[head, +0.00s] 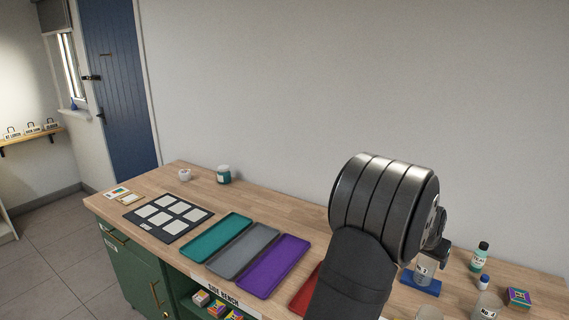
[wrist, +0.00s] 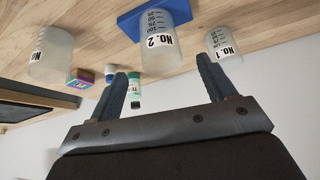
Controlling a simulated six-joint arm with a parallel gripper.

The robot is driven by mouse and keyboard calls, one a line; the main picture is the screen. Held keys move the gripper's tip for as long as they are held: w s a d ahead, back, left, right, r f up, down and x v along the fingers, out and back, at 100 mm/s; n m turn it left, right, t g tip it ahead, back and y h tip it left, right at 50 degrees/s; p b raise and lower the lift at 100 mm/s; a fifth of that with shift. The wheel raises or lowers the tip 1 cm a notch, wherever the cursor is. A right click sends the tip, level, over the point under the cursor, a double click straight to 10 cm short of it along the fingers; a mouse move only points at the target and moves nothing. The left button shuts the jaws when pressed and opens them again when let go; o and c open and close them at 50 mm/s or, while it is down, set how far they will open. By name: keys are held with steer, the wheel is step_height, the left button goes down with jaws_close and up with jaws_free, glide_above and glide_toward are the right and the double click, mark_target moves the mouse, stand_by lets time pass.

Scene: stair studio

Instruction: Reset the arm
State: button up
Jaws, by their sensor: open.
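My arm rises at the right of the head view and hides most of my gripper there. In the wrist view my gripper (wrist: 160,66) is open, its two dark fingers apart with nothing held between them. Beyond the fingers, the cup marked No. 2 (wrist: 167,52) stands on a blue pad (wrist: 128,24). The cup marked No. 1 (wrist: 222,44) is near the right finger. Another numbered cup (wrist: 50,58) is at the left. The wrist picture shows the bench upside down.
The wooden bench (head: 270,211) holds teal (head: 217,237), grey (head: 243,252) and purple (head: 274,266) trays, plus a partly hidden red one (head: 302,294). A green bottle (head: 480,258), a small blue-capped bottle (head: 484,283) and a colourful box (head: 518,298) stand right of my arm. The wall behind is bare.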

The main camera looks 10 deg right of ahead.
mark_target(425, 267)
steer(key=x, duration=0.9)
steer(key=shift+f, duration=0.1)
steer(key=shift+a+r, duration=0.1)
steer(key=shift+r, duration=0.2)
